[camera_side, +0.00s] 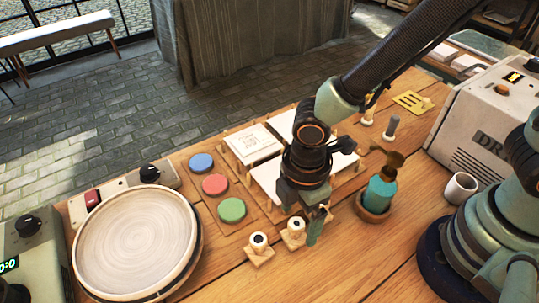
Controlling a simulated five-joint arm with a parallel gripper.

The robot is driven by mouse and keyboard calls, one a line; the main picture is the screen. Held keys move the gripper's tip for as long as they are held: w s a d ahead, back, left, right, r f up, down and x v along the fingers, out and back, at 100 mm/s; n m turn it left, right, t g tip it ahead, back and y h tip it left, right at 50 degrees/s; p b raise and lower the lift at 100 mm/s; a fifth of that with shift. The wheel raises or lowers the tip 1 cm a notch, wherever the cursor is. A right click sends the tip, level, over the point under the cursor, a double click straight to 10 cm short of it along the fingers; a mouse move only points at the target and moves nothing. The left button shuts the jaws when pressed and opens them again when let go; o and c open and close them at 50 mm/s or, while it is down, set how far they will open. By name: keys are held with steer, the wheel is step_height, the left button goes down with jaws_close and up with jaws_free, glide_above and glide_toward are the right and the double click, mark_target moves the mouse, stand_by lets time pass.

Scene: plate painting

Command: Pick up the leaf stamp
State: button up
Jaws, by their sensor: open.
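Two small stamp-like pieces with white, dark-topped knobs and square wooden bases stand upright near the table's front edge: a left one (259,246) and a right one (294,233). No leaf design shows on either, so I cannot tell which is the leaf stamp. My gripper (312,222) points down, open, just right of the right piece. Its body partly hides the area behind. I cannot tell whether a finger touches the right piece, and nothing is visibly held.
A round plate (135,240) sits on the left. Blue (201,163), red (215,185) and green (232,209) pads lie beside a wooden rack (235,166). A teal pump bottle (381,191), a white cup (460,187) and a machine (480,115) stand to the right. The front table area is clear.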

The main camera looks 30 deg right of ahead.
mark_target(297, 223)
steer(key=shift+a+f, duration=0.15)
steer(key=shift+f, duration=2.1)
jaws_close()
